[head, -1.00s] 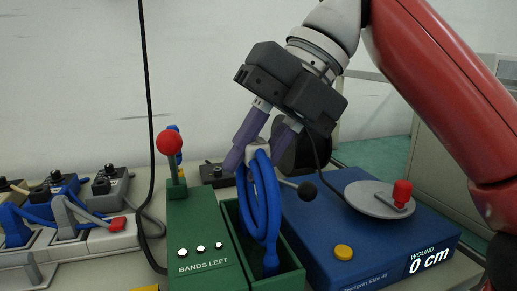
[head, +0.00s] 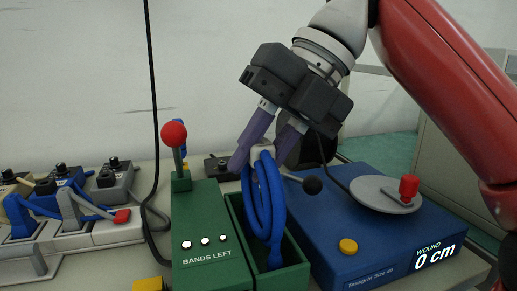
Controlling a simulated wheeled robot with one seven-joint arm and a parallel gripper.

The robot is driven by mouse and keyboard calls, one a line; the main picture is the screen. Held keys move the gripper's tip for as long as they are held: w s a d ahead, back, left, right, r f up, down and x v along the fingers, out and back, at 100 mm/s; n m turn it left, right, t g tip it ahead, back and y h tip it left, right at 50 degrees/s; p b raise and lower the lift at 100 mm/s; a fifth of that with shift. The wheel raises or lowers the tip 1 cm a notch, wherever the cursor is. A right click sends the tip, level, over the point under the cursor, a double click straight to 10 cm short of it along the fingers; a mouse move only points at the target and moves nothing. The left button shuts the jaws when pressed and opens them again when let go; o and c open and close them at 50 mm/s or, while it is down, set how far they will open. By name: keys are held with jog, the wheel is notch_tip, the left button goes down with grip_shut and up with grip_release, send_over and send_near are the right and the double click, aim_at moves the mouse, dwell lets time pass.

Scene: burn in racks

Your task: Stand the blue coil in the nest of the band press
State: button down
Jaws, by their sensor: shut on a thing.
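The blue coil (head: 265,203) hangs upright below my gripper (head: 262,151), which is shut on the grey piece at its top. The green band press (head: 206,215) stands at the front middle, with a red-knobbed lever (head: 174,134) and a panel reading "BANDS LEFT" with several white lights. Its open nest (head: 299,266) is the green box on its right side. The coil's lower part and dangling blue end are inside the nest's walls. I cannot tell whether the coil touches the nest floor.
A blue winder (head: 350,225) with a grey disc, red handle and yellow button stands close on the right, its display reading "WOUND 0 cm". A black-knobbed lever (head: 312,185) juts near the coil. A black cable (head: 153,100) hangs behind the press. A grey power strip (head: 110,232) with plugs and adapters lies left.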

jog(key=c, duration=1.2)
grip_release()
jog(key=p+v, duration=0.3)
jog(key=v, duration=0.4)
jog(key=shift+a+r+p, duration=0.1)
jog(key=shift+p, duration=0.2)
jog(key=shift+d+r, duration=0.25)
jog(key=shift+d, duration=0.05)
